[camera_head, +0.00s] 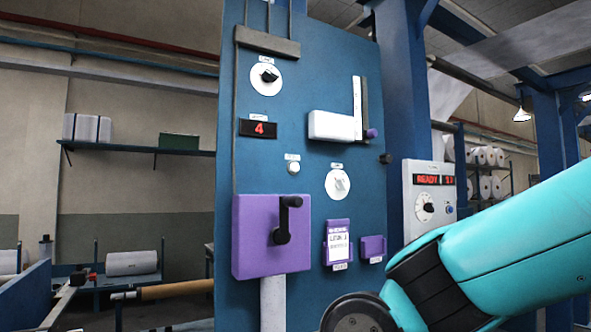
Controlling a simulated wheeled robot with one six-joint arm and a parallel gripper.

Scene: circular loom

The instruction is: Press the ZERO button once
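A small round white button (293,168) with a small label above it sits on the blue panel (220,290); the label is too small to read, so I cannot tell for sure that it is the ZERO button. A black display (258,129) with a red "4" is up and left of the button. My teal arm crosses the lower right. My gripper is out of view, so its distance from the button cannot be seen.
The panel also bears a purple box (245,262) with a black crank (283,225), a white dial (266,79), another dial (338,184) and a protruding white block (331,126). A grey control box (450,213) showing "READY" stands at right.

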